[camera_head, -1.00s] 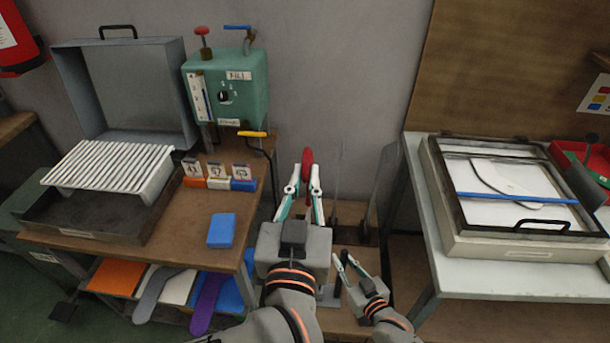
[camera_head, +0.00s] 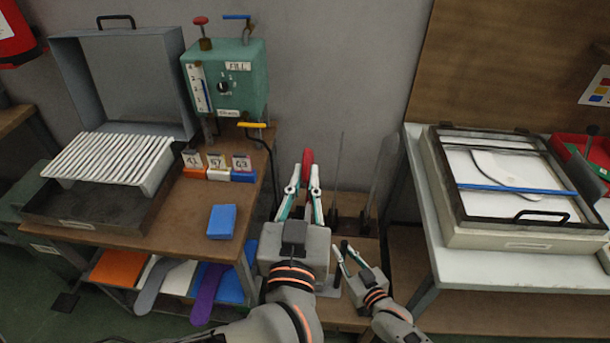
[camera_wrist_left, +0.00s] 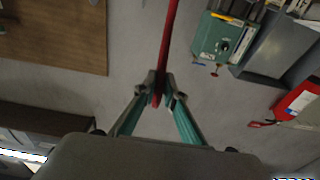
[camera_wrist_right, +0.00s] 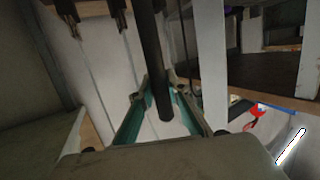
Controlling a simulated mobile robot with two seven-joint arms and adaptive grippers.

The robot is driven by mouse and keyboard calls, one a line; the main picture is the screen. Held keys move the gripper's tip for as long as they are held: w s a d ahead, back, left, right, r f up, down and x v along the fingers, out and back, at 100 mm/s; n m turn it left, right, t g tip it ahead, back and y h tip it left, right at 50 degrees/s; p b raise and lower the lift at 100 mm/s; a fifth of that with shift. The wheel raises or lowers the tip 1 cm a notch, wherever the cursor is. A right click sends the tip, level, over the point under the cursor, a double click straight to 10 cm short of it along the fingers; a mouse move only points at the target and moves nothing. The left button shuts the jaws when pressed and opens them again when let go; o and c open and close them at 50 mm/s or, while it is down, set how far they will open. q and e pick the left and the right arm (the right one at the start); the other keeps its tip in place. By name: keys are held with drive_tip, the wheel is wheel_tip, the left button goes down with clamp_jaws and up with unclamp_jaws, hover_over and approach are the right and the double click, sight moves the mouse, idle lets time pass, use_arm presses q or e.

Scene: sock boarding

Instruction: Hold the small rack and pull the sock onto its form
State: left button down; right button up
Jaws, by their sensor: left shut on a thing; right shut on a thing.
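My left gripper (camera_head: 306,190) is raised and shut on the red sock (camera_head: 307,162). In the left wrist view the sock (camera_wrist_left: 168,45) is a narrow red strip running up from between the fingertips (camera_wrist_left: 161,92). Thin grey upright forms (camera_head: 383,178) stand just right of it, on the low rack (camera_head: 352,205); the sock looks apart from them. My right gripper (camera_head: 342,252) is lower, in front of the rack, and shut. In the right wrist view it is shut on a dark upright post (camera_wrist_right: 158,60), which I take as part of the rack. The rack's base is partly hidden.
At left, a bench (camera_head: 170,232) holds a ribbed white tray, a green fill box (camera_head: 226,80) and a blue block (camera_head: 222,221). Grey and purple forms lie on its lower shelf. At right, a white table (camera_head: 465,262) carries a framed press (camera_head: 515,190).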

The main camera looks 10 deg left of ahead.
use_arm(q)
drive_tip(key=shift+f, duration=7.4)
drive_tip(key=c, duration=2)
unclamp_jaws()
drive_tip(key=shift+s+f, duration=0.2)
drive_tip(key=shift+s, duration=3.55)
